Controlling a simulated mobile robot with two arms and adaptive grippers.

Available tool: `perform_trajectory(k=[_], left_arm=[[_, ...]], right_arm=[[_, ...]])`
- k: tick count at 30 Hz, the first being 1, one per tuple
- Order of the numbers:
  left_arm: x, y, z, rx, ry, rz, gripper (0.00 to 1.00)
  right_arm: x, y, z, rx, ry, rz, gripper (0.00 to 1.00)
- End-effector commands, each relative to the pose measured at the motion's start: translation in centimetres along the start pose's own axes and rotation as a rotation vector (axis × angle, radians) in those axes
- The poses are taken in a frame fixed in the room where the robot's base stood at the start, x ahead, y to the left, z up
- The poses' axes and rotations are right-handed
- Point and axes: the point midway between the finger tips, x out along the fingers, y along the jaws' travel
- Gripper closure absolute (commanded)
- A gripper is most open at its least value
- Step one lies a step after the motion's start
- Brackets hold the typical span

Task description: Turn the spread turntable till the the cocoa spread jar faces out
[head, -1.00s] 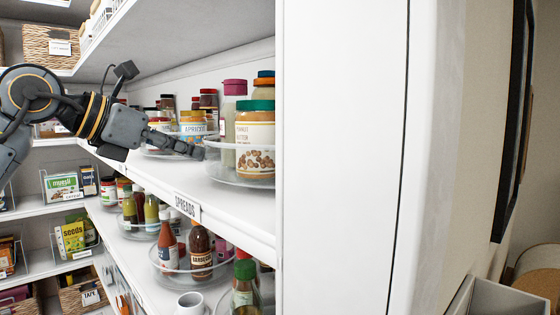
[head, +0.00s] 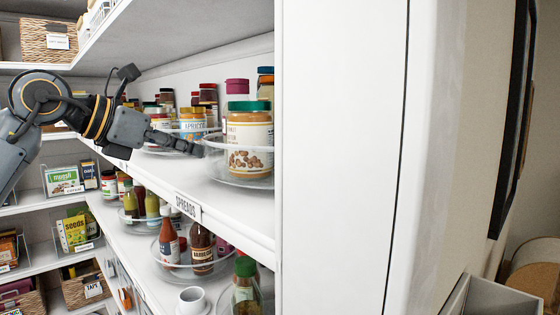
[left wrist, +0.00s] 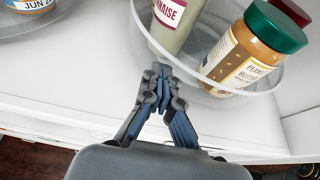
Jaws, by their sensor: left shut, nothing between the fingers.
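The spread turntable is a clear round tray (head: 240,181) at the right end of the shelf labelled "SPREADS" (head: 188,207). A green-lidded peanut butter jar (head: 249,133) stands at its front; it also shows in the left wrist view (left wrist: 250,55). A purple-lidded bottle (head: 237,86) is mostly hidden behind it. A mayonnaise bottle (left wrist: 171,13) stands on the tray in the left wrist view. I cannot identify the cocoa spread jar. My left gripper (head: 203,150) is shut and empty, its tips at the tray's left rim; touching or not is unclear. My right gripper is not in view.
Another turntable (head: 165,151) with several jars, one labelled apricot (head: 193,123), stands left of it. Sauce bottles stand on the shelf below (head: 168,242). A white upright panel (head: 335,160) closes off the right side.

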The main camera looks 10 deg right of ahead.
Motion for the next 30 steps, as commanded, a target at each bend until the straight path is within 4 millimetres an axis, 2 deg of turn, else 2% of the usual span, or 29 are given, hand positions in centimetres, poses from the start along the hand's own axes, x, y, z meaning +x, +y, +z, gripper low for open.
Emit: perform_trajectory(k=[15, 26, 30], left_arm=[[-2.5, 1.8, -1.1, -0.001, 0.001, 0.001, 1.0], [-2.8, 1.9, -1.1, 0.0, 0.0, 0.0, 1.0], [-4.1, 2.0, -1.1, 0.0, -0.001, 0.003, 1.0]], right_arm=[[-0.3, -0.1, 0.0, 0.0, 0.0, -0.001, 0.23], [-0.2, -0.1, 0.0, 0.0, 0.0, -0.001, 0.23], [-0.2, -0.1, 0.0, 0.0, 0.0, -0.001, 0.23]])
